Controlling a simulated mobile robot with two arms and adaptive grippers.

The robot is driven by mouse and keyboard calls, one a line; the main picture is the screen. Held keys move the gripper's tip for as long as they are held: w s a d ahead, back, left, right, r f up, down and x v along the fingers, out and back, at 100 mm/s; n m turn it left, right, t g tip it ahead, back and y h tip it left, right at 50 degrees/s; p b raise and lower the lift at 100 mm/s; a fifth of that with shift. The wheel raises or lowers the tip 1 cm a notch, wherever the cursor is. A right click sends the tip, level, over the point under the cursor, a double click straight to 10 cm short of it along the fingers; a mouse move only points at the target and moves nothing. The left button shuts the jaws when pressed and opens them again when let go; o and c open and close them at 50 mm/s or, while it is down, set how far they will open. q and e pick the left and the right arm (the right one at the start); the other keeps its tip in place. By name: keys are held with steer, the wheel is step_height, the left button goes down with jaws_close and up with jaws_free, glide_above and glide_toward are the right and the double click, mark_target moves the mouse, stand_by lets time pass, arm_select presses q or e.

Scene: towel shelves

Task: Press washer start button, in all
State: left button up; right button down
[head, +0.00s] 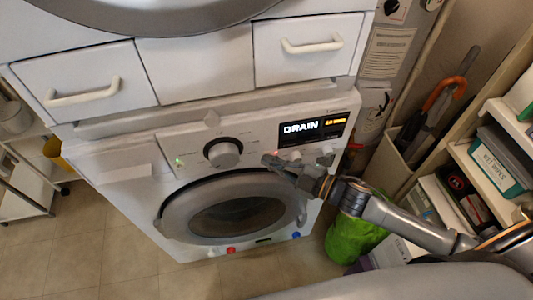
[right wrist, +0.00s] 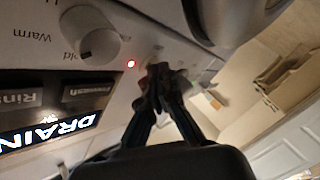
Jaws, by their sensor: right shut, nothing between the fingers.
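The white washer (head: 120,195) stands in the middle of the head view, with a round knob (head: 223,152) and a lit display (head: 313,128) reading "DRAIN". My right gripper (head: 272,163) reaches in from the right, its closed fingertips at the control panel between knob and display, above the round door (head: 235,212). My left gripper is not in view.
White drawers (head: 80,91) with handles sit above the washer. At right are an umbrella (head: 440,92) in a bin, shelves with a wet wipes box (head: 495,160), and a green bag (head: 352,238) on the floor. The tiled floor (head: 110,255) at front left is clear.

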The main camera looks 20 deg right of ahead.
steer(key=shift+s, duration=0.15)
steer(key=shift+s+p, duration=0.3)
steer(key=shift+s, duration=0.3)
steer(key=s+p, duration=0.1)
steer(key=s, duration=0.4)
steer(key=shift+a+p, duration=0.2)
steer(key=shift+p, duration=0.15)
